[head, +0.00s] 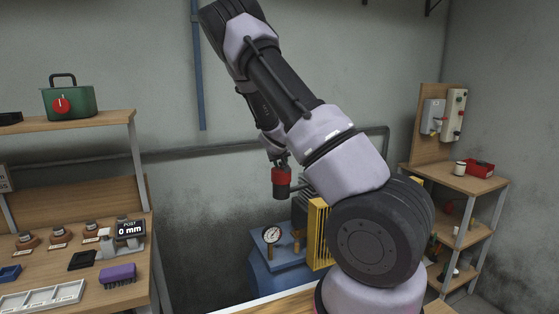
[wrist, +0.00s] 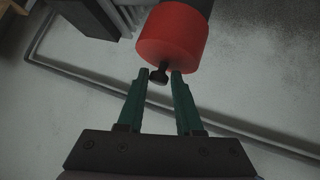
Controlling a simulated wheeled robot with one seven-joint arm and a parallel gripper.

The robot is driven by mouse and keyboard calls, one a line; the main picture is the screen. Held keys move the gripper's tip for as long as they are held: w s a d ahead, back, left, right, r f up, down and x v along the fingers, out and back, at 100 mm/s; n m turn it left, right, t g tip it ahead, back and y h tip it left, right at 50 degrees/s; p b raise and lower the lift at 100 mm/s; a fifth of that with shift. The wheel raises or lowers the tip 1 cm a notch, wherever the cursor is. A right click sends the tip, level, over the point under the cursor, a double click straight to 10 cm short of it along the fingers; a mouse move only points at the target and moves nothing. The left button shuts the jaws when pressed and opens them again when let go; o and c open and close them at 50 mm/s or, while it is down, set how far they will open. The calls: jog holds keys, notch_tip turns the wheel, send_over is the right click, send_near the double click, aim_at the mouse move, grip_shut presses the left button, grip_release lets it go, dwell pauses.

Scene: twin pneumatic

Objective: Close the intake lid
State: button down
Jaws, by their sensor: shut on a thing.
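The red intake lid (head: 281,175) shows in the head view right below my gripper (head: 281,160), with a dark cylinder (head: 281,191) directly under it. In the wrist view the red lid (wrist: 172,38) fills the top middle, and the dark cylinder (wrist: 200,7) continues beyond it. A small black knob (wrist: 158,77) sticks out of the lid towards me. My gripper's green fingers (wrist: 159,75) are shut on this knob, one on each side. I cannot tell whether the lid is fully seated on the cylinder.
A blue tank with a pressure gauge (head: 272,234) and a yellow-guarded compressor (head: 319,234) stand below and right of the lid. A workbench with a display (head: 129,228) and a purple brush (head: 118,273) is at left. Wooden shelves (head: 455,180) stand at right.

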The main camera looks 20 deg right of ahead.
jog(key=shift+s+a+f, duration=0.1)
jog(key=shift+s+f, duration=0.65)
jog(key=shift+f, duration=0.2)
jog(key=c, duration=0.7)
grip_release()
jog(key=shift+a, duration=0.1)
jog(key=v, duration=0.3)
jog(key=r+v, duration=0.1)
jog(key=v, duration=0.3)
jog(key=w+v, duration=0.1)
jog(key=v, duration=0.3)
jog(key=shift+d+r, duration=0.15)
jog(key=shift+d, duration=0.1)
